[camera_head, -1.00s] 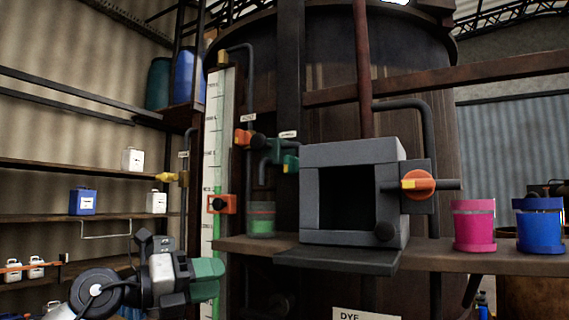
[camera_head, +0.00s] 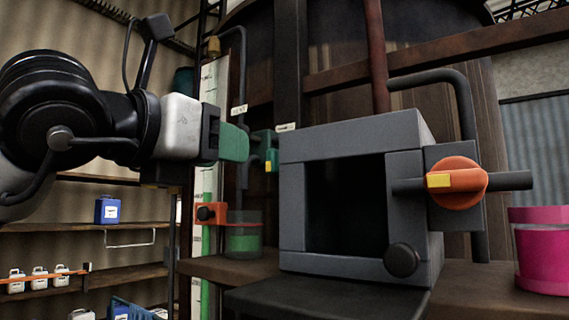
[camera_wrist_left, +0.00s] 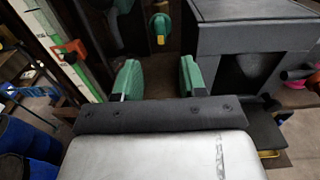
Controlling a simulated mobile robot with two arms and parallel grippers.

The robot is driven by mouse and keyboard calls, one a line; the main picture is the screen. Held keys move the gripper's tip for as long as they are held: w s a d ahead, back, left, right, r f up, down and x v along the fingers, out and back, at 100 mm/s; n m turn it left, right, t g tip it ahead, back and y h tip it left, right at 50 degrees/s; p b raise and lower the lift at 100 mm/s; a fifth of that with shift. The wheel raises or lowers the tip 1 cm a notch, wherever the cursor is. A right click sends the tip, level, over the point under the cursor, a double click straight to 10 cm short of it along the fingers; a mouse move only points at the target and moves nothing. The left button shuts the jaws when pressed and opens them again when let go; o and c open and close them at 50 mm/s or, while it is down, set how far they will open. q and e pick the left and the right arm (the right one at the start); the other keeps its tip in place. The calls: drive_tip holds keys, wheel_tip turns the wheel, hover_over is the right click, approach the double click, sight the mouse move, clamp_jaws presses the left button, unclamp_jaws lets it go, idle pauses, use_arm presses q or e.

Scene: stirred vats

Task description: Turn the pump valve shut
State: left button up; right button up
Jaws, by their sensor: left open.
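Two valve handles show, and no readable label tells which is the pump valve. A green valve handle with a yellow tip (camera_head: 271,160) is mounted left of the grey box, its tip pointing down. It also shows in the left wrist view (camera_wrist_left: 160,27), ahead of my fingers. A round orange valve knob with a yellow mark (camera_head: 457,182) is on the right side of the box, its mark pointing left. My left gripper (camera_head: 234,143) has green fingers, open and empty; in the left wrist view they are apart (camera_wrist_left: 158,79), short of the green handle. My right gripper is not in view.
The grey box (camera_head: 296,215) with an open dark front stands on a wooden ledge. An orange clamp (camera_head: 211,213) is on the level gauge, beside a jar of green liquid (camera_head: 243,238). A pink pot (camera_head: 543,250) is at right. Shelves with containers are at left.

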sight(269, 159)
use_arm(q)
drive_tip(key=p+x, duration=0.1)
drive_tip(key=x, duration=0.1)
drive_tip(key=p+x, duration=0.1)
drive_tip(key=x, duration=0.1)
drive_tip(key=p+x, duration=0.1)
drive_tip(key=x, duration=0.1)
drive_tip(key=shift+r+p, duration=0.35)
drive_tip(key=shift+p, duration=0.05)
drive_tip(key=p+x, duration=0.1)
drive_tip(key=x, duration=0.1)
drive_tip(key=shift+w+d+f, duration=0.15)
drive_tip(key=shift+w, duration=0.05)
drive_tip(key=shift+w+d, duration=0.1)
drive_tip(key=shift+f, duration=0.1)
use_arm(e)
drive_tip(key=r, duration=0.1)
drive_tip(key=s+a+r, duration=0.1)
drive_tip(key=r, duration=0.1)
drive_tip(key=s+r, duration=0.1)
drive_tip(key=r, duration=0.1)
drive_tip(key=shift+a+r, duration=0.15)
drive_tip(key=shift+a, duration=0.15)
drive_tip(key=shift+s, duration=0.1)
use_arm(q)
drive_tip(key=shift+w, duration=0.1)
clamp_jaws()
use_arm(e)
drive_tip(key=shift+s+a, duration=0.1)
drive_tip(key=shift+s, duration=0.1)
